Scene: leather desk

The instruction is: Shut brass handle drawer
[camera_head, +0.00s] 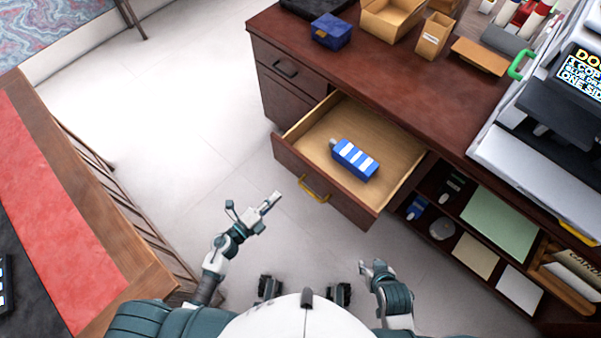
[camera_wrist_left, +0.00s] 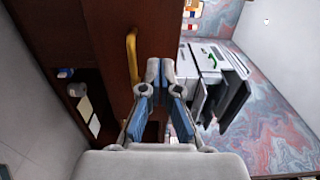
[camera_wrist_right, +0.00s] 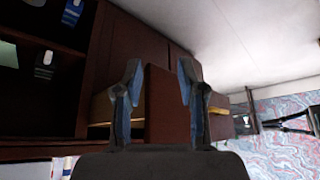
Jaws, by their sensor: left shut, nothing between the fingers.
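The brass handle drawer (camera_head: 335,185) is pulled out of the dark wooden desk, and its pale interior shows. Its yellow brass handle (camera_head: 314,188) is on the front panel and also shows in the left wrist view (camera_wrist_left: 132,55). A blue and white bottle (camera_head: 355,160) lies inside the drawer. My left gripper (camera_head: 276,196) is shut and empty, in front of the drawer and left of the handle, apart from it. My right gripper (camera_head: 370,266) is open and empty, below the drawer's right front corner in the head view. Its spread fingers (camera_wrist_right: 159,75) show in the right wrist view.
A closed drawer with a dark handle (camera_head: 286,69) is left of the open one. Open shelves (camera_head: 462,215) hold papers and small items at right. A blue box (camera_head: 331,31) and several containers stand on the desk top. A red-topped table (camera_head: 60,190) stands at left.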

